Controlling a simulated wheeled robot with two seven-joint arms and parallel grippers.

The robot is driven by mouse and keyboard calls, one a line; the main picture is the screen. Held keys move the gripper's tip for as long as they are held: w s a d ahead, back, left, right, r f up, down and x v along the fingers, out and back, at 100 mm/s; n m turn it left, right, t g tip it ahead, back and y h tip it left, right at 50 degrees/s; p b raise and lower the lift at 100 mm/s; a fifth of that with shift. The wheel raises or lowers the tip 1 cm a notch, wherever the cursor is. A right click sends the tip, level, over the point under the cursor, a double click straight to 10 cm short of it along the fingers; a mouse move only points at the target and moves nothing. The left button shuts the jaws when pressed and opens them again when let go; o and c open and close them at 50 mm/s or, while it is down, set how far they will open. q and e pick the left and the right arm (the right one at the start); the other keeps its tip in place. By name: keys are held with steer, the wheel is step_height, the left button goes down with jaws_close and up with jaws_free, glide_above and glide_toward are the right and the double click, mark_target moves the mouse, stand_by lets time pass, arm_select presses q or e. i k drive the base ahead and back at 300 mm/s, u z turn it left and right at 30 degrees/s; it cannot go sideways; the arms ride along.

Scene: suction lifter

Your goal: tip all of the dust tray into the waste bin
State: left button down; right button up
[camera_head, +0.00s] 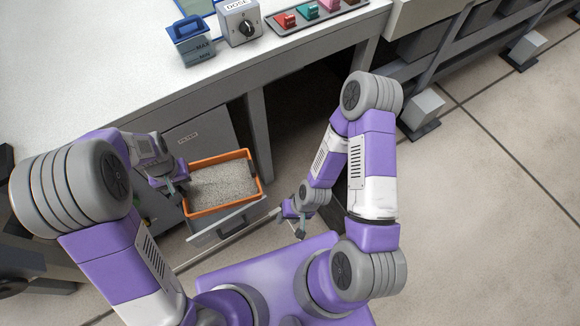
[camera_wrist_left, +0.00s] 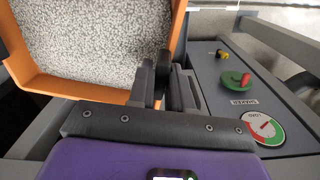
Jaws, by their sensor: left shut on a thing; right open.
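The dust tray is an orange-rimmed box (camera_head: 258,176) full of grey speckled dust. It sits in or over an open grey drawer (camera_head: 228,226) below the bench and looks level. In the left wrist view its orange rim (camera_wrist_left: 100,90) and dust fill the upper left. My left gripper (camera_head: 178,182) is at the tray's left side; in its wrist view the fingers (camera_wrist_left: 165,82) are shut on a dark piece at the rim, seemingly the tray's handle. My right gripper (camera_head: 295,222) is open and empty, right of the drawer. I cannot make out a waste bin.
The white bench (camera_head: 110,70) above carries a blue-handled container (camera_head: 193,42), a DOSE box (camera_head: 240,22) and a rack of coloured items (camera_head: 312,16). A panel with a green knob (camera_wrist_left: 235,82) and a gauge (camera_wrist_left: 263,128) lies beside the tray. Open floor (camera_head: 490,200) lies to the right.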

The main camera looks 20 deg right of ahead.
mark_target(334, 214)
steer(key=z, duration=0.05)
steer(key=k, duration=0.1)
steer(key=z, duration=1.55)
